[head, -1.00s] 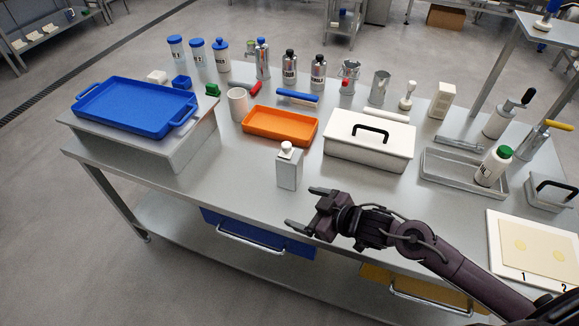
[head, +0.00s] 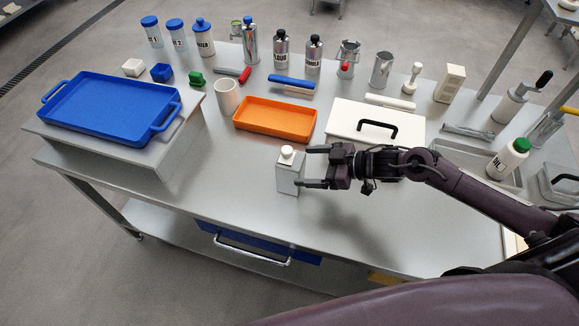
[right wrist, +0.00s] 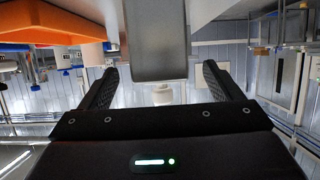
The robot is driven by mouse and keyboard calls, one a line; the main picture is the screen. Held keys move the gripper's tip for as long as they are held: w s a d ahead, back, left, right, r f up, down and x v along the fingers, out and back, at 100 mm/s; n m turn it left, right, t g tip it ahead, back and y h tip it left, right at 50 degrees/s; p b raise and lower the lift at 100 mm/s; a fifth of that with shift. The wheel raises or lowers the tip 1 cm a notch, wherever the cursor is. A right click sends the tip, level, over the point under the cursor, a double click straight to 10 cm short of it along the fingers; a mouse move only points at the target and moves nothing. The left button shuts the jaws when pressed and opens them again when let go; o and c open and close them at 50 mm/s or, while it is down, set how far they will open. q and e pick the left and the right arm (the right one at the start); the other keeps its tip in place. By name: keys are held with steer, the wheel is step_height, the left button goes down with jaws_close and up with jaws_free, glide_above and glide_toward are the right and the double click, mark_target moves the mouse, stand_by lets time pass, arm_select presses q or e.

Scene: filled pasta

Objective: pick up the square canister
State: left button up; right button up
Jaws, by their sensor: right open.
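The square canister (head: 288,174) is a grey box with a white round cap, upright on the steel table in front of the orange tray. My right gripper (head: 308,166) is at its right side, fingers pointing left and open. In the right wrist view the picture is upside down; the grey canister (right wrist: 155,45) shows ahead, centred between the two open fingers (right wrist: 158,80), with its white cap pointing down. Whether the fingers touch it I cannot tell. My left gripper is not in view.
The orange tray (head: 274,128) lies behind the canister. A white lidded box (head: 345,112) with a black handle stands behind my right gripper. A blue tray (head: 110,105) sits on a raised stand at left. The table front left of the canister is clear.

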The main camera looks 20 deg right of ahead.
mark_target(303, 164)
steer(key=shift+p+x, duration=0.4)
steer(key=shift+x, duration=0.7)
steer(key=shift+p+x, duration=0.3)
steer(key=shift+x, duration=1.6)
steer(key=shift+d, duration=0.1)
steer(key=c, duration=0.9)
steer(key=shift+c, duration=1.3)
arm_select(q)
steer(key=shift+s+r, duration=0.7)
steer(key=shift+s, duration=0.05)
arm_select(e)
steer(key=shift+w, duration=0.1)
steer(key=shift+c, duration=0.6)
steer(key=shift+r, duration=0.1)
